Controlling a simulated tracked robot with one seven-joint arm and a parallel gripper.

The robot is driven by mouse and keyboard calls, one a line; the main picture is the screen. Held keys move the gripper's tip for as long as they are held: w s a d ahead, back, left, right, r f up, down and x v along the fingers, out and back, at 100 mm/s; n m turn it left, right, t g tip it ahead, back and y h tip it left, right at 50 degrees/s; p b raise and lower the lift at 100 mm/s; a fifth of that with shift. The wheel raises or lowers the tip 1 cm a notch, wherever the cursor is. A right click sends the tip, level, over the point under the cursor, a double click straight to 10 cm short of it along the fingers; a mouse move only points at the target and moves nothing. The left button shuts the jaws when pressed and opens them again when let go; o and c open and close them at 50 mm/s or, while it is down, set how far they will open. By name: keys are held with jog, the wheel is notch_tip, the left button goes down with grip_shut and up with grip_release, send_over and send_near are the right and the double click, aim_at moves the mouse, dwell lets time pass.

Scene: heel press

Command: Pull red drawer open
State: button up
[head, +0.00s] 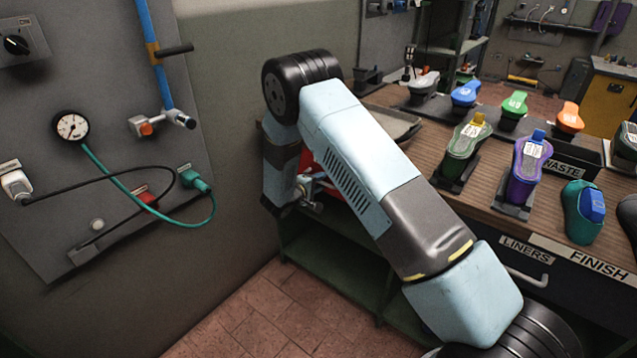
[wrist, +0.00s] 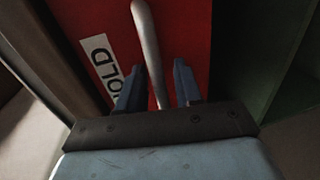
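The red drawer (wrist: 187,32) fills the upper middle of the wrist view, with a white label (wrist: 103,66) ending in "OLD" on its front. A grey bar handle (wrist: 148,48) runs down its front. My gripper (wrist: 158,86) has its two blue fingers apart, one on each side of the handle. A red gap shows between the handle and the right finger; the handle is close to the left finger, and I cannot tell if they touch. In the head view, only a bit of the red drawer (head: 335,188) shows behind my arm. My gripper (head: 312,192) is beside it, partly hidden.
The wooden workbench (head: 415,137) carries several coloured shoe-like pieces. A dark drawer front marked LINERS (head: 527,251) is at the right. A green shelf (head: 335,262) is below the red drawer. A wall panel (head: 60,215) with gauge and hoses stands left. The tiled floor (head: 260,315) is clear.

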jog(key=shift+w+d, duration=0.15)
grip_shut()
dwell(0.4)
